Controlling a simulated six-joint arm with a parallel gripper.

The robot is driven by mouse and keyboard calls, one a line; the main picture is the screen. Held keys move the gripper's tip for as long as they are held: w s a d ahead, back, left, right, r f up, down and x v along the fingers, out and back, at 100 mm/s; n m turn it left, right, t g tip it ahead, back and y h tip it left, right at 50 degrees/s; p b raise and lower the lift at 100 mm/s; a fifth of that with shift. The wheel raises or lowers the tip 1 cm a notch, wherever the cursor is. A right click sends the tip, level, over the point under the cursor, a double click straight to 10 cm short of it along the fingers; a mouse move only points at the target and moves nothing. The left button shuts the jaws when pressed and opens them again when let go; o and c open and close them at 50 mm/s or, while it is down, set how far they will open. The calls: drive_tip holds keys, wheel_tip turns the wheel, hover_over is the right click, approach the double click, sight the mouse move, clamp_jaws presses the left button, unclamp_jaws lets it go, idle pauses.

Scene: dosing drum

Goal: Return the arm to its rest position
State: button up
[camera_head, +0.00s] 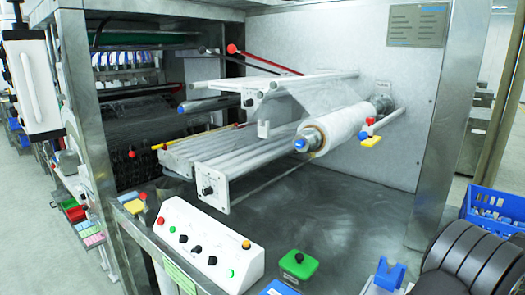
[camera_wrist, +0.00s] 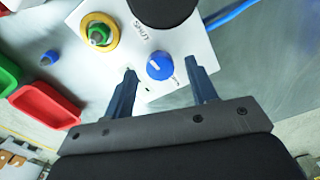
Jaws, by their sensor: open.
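My gripper (camera_wrist: 161,70) shows in the wrist view with its two dark blue-grey fingers spread apart and nothing held between them. A blue round knob (camera_wrist: 160,66) on a white panel (camera_wrist: 185,28) appears between the fingertips. I cannot tell how far the tips stand above the panel. A green button in a yellow ring (camera_wrist: 98,32) is to the knob's upper left, with the word SHUT printed near it. A black round part covers the panel's top. I cannot make out my gripper in the head view.
In the head view, a machine with a film roll (camera_head: 340,128) and rollers fills the middle. A white control box (camera_head: 208,243) and a green block (camera_head: 299,264) stand on its metal deck. A blue crate (camera_head: 495,212) is at right. A red tray (camera_wrist: 45,105) shows in the wrist view.

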wheel_tip(320, 180, up, 17)
wheel_tip(320, 180, down, 18)
drive_tip(key=shift+f, duration=0.1)
drive_tip(key=n, duration=1.1)
drive_tip(key=shift+n, duration=2.6)
